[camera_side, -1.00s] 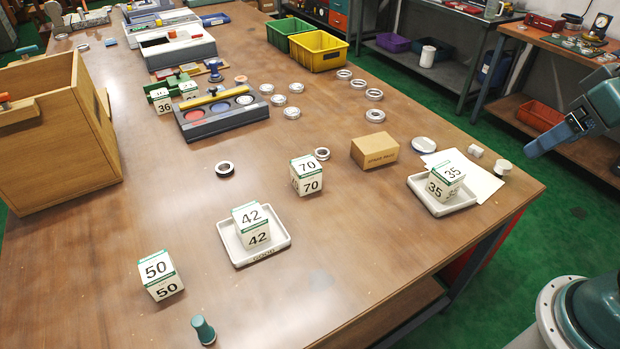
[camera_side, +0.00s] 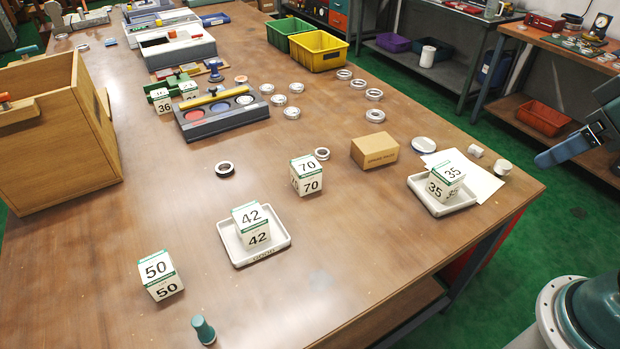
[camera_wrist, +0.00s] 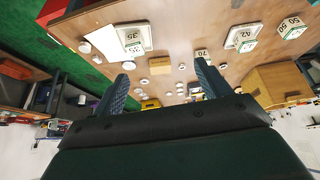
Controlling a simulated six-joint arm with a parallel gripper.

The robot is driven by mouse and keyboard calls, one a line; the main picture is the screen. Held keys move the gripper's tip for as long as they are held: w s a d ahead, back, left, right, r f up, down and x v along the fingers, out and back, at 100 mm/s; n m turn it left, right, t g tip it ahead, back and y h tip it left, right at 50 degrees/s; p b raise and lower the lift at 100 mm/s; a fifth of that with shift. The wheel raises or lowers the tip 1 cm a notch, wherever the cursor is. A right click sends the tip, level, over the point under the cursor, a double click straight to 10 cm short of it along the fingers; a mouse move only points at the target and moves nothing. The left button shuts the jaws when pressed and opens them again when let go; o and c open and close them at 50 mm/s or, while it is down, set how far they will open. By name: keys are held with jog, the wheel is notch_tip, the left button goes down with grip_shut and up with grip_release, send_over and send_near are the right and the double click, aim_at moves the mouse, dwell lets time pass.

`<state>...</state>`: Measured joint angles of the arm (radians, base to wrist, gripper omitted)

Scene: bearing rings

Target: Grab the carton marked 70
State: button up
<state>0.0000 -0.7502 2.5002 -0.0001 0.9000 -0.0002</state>
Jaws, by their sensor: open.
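The carton marked 70 (camera_side: 307,176) is a small white box with a green band. It stands directly on the brown table, in no tray, near the middle of the side view. In the wrist view the carton marked 70 (camera_wrist: 202,55) is partly hidden behind the right finger. My gripper (camera_wrist: 160,80) is open and empty, its two blue fingers wide apart. In the side view my gripper (camera_side: 540,160) is at the right edge, beyond the table's edge and well apart from the carton.
The carton marked 42 (camera_side: 251,226) and the carton marked 35 (camera_side: 446,180) stand in white trays. The carton marked 50 (camera_side: 160,275) stands on the table at front left. A brown box (camera_side: 374,151) and metal rings (camera_side: 322,154) are near the 70 carton. Bare table lies before it.

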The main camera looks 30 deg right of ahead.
jog(key=shift+o, duration=0.4)
jog(key=w+a+m+g+y, duration=0.1)
jog(key=w+a+m+y, duration=0.25)
jog(key=w, duration=1.15)
jog(key=w+a+m+y, duration=0.2)
jog(key=w+a+m, duration=0.25)
jog(key=w, duration=0.95)
jog(key=w+a+f+m+g+y, duration=0.25)
jog(key=w+f+m+y, duration=0.2)
jog(key=w+f, duration=0.65)
notch_tip(320, 180, down, 6)
jog(key=w+f+m, duration=0.1)
jog(key=w+m, duration=0.1)
jog(key=m, duration=0.1)
jog(key=m+y, duration=0.3)
send_near(295, 177)
jog(key=shift+w+a+g, duration=0.35)
jog(key=shift+w+g, duration=0.1)
jog(key=shift+w, duration=0.2)
jog(key=shift+s+f+m+y, duration=0.1)
jog(key=shift+f+m+y, duration=0.2)
jog(key=shift+f, duration=0.1)
jog(key=shift+x, duration=3.8)
